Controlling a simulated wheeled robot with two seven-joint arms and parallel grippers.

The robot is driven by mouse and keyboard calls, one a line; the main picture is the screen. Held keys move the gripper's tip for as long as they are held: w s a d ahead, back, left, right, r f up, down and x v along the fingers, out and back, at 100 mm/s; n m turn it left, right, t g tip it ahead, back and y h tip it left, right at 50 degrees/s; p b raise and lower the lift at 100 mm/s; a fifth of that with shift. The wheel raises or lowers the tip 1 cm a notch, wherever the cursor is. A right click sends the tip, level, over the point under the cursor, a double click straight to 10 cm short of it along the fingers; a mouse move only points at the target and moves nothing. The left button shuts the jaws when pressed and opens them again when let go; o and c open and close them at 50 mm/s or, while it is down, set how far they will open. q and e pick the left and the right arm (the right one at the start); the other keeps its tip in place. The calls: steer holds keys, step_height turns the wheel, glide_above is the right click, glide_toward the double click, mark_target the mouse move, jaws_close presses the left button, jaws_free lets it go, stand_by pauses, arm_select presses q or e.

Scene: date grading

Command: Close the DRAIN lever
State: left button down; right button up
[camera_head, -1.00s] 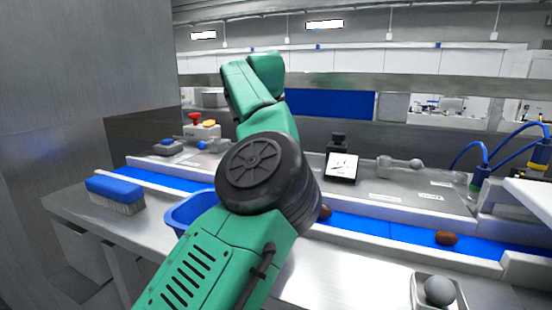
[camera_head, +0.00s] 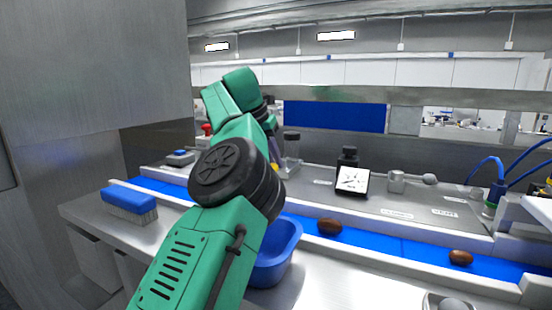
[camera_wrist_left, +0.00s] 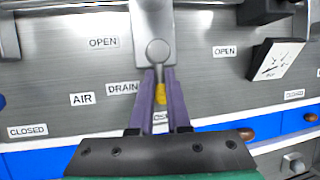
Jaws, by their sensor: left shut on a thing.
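In the left wrist view the DRAIN lever's round grey hub (camera_wrist_left: 157,50) sits on the steel panel, right of the "DRAIN" label (camera_wrist_left: 122,88). My left gripper (camera_wrist_left: 158,82) has its purple fingers on both sides of the lever's arm, shut on it. A yellow piece (camera_wrist_left: 160,94) shows between the fingers. An "OPEN" label (camera_wrist_left: 103,42) is up and left of the hub. A label below the hub is mostly hidden by the fingers. In the head view my green left arm hides the gripper and the lever. My right gripper is not in view.
A small black-framed display (camera_head: 352,180) and another lever (camera_head: 412,179) stand on the panel to the right. A blue conveyor (camera_head: 390,243) carries brown dates (camera_head: 330,226). A blue tub (camera_head: 280,250) and a blue brush (camera_head: 128,205) are in front and left.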

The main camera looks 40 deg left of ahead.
arm_select(q)
steer(key=shift+s+f, duration=0.2)
steer(key=shift+f, duration=0.25)
steer(key=c, duration=0.8)
jaws_free()
steer(key=shift+o, duration=0.4)
steer(key=shift+d+r, duration=0.1)
steer(key=shift+s+r, duration=0.2)
steer(key=shift+r, duration=0.4)
steer(key=p+v, duration=0.4)
steer(key=v, duration=0.9)
steer(key=shift+s+a+r+p, duration=0.2)
steer(key=shift+a+r+p, duration=0.05)
steer(key=shift+r+p, duration=0.1)
